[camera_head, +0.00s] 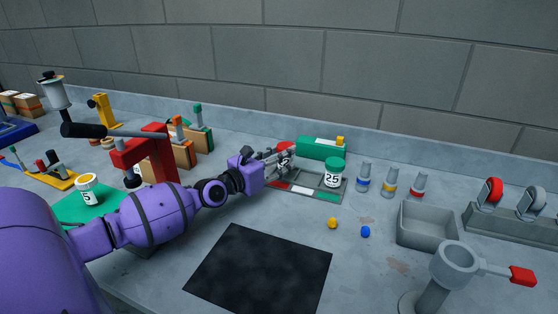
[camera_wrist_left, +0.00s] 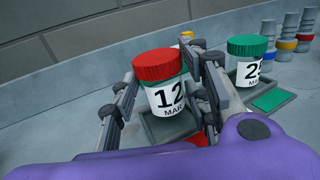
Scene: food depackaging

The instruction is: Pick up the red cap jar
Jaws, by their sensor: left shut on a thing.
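The red cap jar (camera_wrist_left: 164,85) has a white label reading 12 MAR and stands between the fingers of my left gripper (camera_wrist_left: 168,98) in the left wrist view. The fingers are shut on it from both sides. In the head view the jar's red cap (camera_head: 285,146) shows just past my left gripper (camera_head: 282,160), which hides most of its body. The jar looks upright, at or just above a grey tray (camera_head: 312,174); I cannot tell which. My right gripper is not in view.
A green cap jar (camera_head: 333,173) labelled 25 stands close to the right on the same tray. A green box (camera_head: 320,148) lies behind. A black mat (camera_head: 262,270) lies in front.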

